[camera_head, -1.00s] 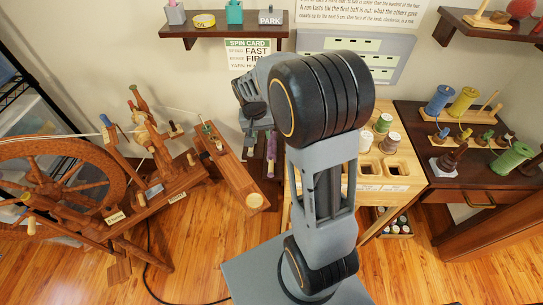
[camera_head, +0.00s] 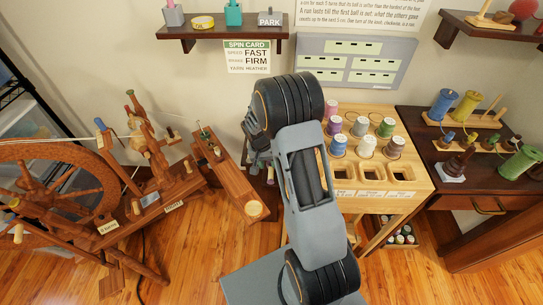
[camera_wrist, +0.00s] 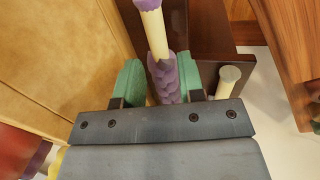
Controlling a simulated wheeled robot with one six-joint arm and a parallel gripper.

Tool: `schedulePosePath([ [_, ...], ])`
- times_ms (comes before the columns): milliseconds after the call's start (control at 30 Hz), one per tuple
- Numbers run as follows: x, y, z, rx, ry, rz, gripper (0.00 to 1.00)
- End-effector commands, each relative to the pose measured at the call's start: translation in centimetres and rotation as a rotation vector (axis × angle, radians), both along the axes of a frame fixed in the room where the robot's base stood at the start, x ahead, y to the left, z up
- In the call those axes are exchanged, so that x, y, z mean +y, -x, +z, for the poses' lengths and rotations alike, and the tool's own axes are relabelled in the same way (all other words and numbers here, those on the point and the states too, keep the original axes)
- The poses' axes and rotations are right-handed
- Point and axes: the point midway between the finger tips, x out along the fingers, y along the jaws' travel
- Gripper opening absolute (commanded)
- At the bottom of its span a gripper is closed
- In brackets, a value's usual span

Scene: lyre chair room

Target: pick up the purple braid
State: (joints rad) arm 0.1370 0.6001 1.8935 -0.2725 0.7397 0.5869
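The purple braid (camera_wrist: 162,78) shows in the wrist view as a lumpy purple length around or against a cream rod (camera_wrist: 154,34). The rod has a purple end at the top edge of the picture. My gripper (camera_wrist: 161,72) has two green finger pads, one on each side of the braid. The pads stand apart, very close to the braid's sides; firm contact cannot be made out. The braid's near end is hidden behind my gripper's body.
A cream peg (camera_wrist: 229,77) stands just right of my gripper. Dark wood (camera_wrist: 208,40) lies behind the braid. A pale wooden spool stand (camera_head: 415,185) is close on the right. The spinning wheel (camera_head: 60,190) and its wooden bench (camera_head: 225,175) are on the left.

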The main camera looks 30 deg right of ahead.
Motion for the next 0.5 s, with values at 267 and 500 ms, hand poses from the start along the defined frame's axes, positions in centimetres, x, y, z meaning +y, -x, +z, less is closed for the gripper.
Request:
schedulePosePath([
  [267, -0.8, 0.4, -3.3, 0.003, 0.0, -0.003, 0.36],
  [500, -1.1, 0.5, -5.0, 0.001, 0.0, -0.001, 0.36],
])
